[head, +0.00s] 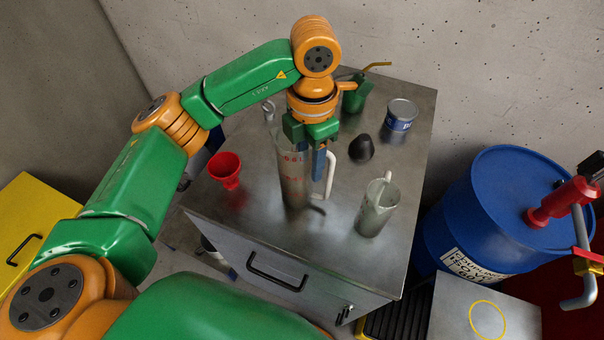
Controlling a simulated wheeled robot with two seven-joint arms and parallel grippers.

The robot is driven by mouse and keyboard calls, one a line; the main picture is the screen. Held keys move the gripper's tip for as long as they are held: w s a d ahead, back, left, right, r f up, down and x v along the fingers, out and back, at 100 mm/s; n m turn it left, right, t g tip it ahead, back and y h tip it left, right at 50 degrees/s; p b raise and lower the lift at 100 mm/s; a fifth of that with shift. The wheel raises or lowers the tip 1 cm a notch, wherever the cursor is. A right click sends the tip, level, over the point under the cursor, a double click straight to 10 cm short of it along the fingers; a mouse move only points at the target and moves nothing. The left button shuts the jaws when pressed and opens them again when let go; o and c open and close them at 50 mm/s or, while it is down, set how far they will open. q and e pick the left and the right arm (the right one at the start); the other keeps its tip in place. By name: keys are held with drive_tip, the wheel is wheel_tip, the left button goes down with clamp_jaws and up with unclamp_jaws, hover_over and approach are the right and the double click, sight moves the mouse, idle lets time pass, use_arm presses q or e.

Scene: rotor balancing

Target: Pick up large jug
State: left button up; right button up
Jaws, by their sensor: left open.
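The large jug (294,178) is a tall, clear grey cylinder with red markings and a pale handle (329,173) on its right side. It stands upright on the metal cabinet top. My left gripper (318,158) is open and points down at the jug's upper right, by the rim and handle. Its fingers and the gripper body cover part of the rim. I cannot tell whether the fingers touch the jug. My right gripper does not show.
A smaller clear jug (375,211) stands to the right on the cabinet (335,247). A red funnel (226,170), a black rounded object (361,149), a tin can (400,116) and a green oil can (354,99) surround it. A blue drum (490,215) stands right of the cabinet.

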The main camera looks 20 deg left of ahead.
sight(306, 174)
use_arm(q)
drive_tip(key=shift+f, duration=1.55)
clamp_jaws()
